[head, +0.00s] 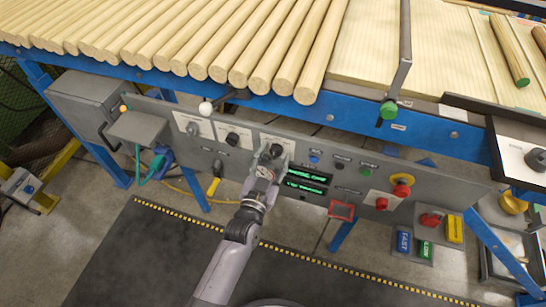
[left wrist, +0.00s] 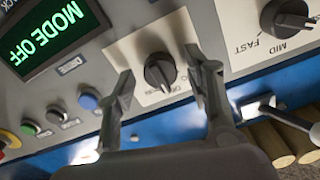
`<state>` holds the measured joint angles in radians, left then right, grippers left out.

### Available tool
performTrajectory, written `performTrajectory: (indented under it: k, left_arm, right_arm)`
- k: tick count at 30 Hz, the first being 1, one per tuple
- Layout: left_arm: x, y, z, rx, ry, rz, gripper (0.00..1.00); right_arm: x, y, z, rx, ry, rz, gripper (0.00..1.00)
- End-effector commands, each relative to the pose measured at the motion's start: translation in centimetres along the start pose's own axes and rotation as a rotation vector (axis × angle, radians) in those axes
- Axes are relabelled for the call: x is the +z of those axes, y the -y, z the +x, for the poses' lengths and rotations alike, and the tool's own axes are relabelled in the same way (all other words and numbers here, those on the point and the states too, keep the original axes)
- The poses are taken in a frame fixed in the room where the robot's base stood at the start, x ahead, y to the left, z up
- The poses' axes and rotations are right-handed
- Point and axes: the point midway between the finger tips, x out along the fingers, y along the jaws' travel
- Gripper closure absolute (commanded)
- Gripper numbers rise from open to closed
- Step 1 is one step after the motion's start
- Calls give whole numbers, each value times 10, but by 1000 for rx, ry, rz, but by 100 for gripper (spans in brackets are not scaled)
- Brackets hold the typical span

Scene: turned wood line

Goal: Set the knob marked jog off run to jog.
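A black knob (left wrist: 160,71) sits on a white plate on the grey control panel. Its small printed label is too blurred to read fully. In the head view the same knob (head: 277,150) is at the tip of my left gripper (head: 269,160), which partly covers it. In the left wrist view my left gripper (left wrist: 161,76) is open, with one finger on each side of the knob and gaps to it. A display (left wrist: 45,35) reads MODE OFF in green. My right gripper is not in view.
Another black knob (left wrist: 291,18) marked FAST and MID is beside it on the panel (head: 345,180). Buttons and a red emergency stop (head: 401,190) are to the right in the head view. Wooden rods (head: 230,45) lie on the blue-framed table above. A white ball (head: 206,108) sticks out nearby.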

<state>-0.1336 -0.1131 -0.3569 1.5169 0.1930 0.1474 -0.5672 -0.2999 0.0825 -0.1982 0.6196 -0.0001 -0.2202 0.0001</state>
Motion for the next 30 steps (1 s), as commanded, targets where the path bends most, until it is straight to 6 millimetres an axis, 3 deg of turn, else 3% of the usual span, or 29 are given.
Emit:
performTrajectory:
  k: [19,30]
  left_arm:
    - [0,0,0,0,0,0,98]
    - [0,0,0,1,1,-68,99]
  right_arm:
    - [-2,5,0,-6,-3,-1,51]
    - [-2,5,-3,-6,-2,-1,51]
